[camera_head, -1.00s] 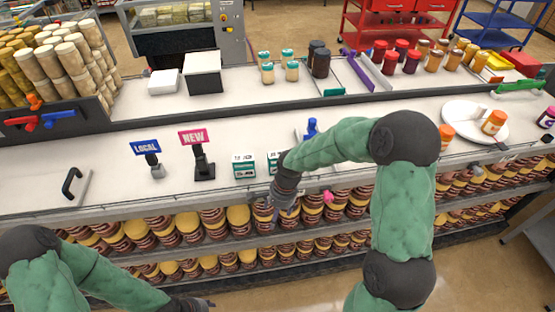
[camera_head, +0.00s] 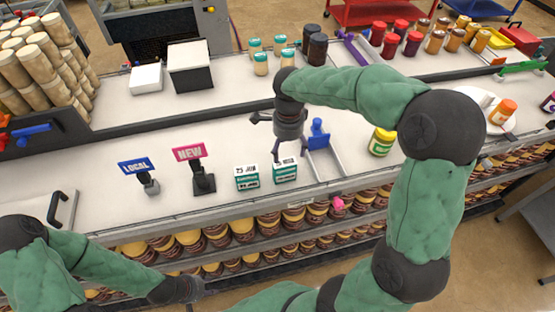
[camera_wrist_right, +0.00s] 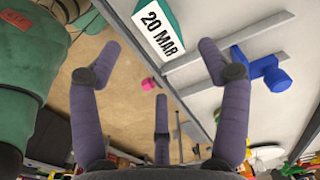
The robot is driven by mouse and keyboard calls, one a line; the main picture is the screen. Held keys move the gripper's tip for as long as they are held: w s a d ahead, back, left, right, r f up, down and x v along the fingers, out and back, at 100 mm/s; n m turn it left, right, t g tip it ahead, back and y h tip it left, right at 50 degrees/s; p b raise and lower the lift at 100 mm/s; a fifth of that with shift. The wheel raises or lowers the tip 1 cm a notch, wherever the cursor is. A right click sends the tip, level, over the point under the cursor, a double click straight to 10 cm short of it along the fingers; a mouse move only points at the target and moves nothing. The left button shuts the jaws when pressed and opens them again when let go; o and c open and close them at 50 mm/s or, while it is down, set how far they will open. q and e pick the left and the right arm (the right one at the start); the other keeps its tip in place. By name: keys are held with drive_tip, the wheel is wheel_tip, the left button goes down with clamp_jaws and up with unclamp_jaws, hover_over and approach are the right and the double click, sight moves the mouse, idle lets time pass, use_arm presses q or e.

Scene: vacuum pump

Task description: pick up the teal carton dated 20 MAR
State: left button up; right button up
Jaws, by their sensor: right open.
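Two teal and white cartons stand side by side near the counter's front edge in the head view: a left one (camera_head: 247,178) and a right one (camera_head: 285,172). Their dates are too small there to read surely. The right wrist view shows a teal carton with a white label reading 20 MAR (camera_wrist_right: 158,32), partly cut off by the top edge. My right gripper (camera_head: 287,150) is open and empty, just behind and above the right carton. In the wrist view its spread fingers (camera_wrist_right: 160,62) touch nothing. My left gripper (camera_head: 182,290) is low at the left, its fingers unclear.
A grey tray with a blue piece (camera_head: 318,136) stands just right of the cartons. A NEW sign (camera_head: 189,152) and a LOCAL sign (camera_head: 137,166) stand to the left. A yellow-green jar (camera_head: 381,143) is further right. Shelves of jars (camera_head: 215,238) run below the counter edge.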

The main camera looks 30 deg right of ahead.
sight(285, 170)
drive_tip(key=f, duration=0.4)
drive_tip(key=shift+s+f+b, duration=0.2)
drive_tip(key=shift+s+b, duration=0.1)
drive_tip(key=shift+b, duration=0.05)
drive_tip(key=shift+w+f, duration=0.2)
drive_tip(key=shift+f, duration=0.35)
drive_tip(key=shift+a+f+b, duration=0.15)
drive_tip(key=shift+f+b, duration=0.1)
drive_tip(key=shift+f, duration=1.05)
drive_tip(key=shift+a+f+b, duration=0.1)
drive_tip(key=shift+f+b, duration=0.1)
drive_tip(key=shift+f, duration=1.05)
drive_tip(key=c, duration=1.2)
